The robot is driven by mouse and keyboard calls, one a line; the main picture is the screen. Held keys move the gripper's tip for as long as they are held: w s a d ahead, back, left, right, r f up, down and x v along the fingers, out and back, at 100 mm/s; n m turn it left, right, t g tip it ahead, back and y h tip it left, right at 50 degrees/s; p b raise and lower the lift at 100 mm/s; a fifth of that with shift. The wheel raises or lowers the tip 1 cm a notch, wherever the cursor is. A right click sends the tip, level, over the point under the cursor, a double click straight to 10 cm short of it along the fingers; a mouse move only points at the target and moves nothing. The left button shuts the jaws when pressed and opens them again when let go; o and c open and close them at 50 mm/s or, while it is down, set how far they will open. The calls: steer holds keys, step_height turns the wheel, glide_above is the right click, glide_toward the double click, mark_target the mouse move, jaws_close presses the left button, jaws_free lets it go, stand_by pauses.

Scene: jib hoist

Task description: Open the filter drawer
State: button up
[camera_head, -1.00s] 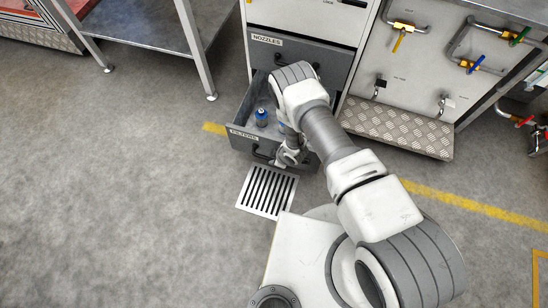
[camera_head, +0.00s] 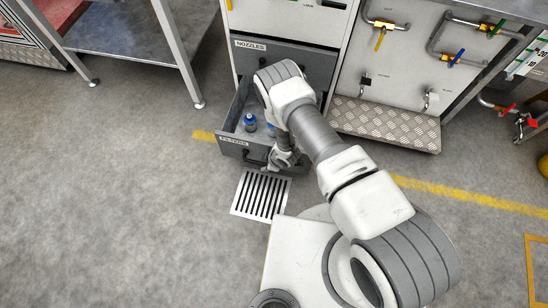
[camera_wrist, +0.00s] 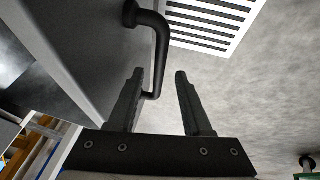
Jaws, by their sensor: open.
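The grey filter drawer, labelled FILTERS (camera_head: 235,142), stands pulled well out of the cabinet in the head view. Blue-topped filters (camera_head: 250,122) show inside it. My gripper (camera_head: 279,159) is at the drawer's front, partly hidden by my own arm. In the wrist view my gripper (camera_wrist: 160,73) is open, with a finger on each side of the black drawer handle (camera_wrist: 159,48). The handle lies nearer the left finger; I cannot tell whether they touch. The drawer front (camera_wrist: 90,50) fills the upper left of that view.
The shut NOZZLES drawer (camera_head: 300,62) is above. A treadplate step (camera_head: 385,122) is to the right, under a panel of pipes and valves. A metal table (camera_head: 125,35) stands at the left. A floor grate (camera_head: 261,195) lies before the drawer; the floor left is clear.

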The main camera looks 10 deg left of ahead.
steer(key=p+v, duration=0.5)
steer(key=v, duration=1)
steer(key=shift+r, duration=0.4)
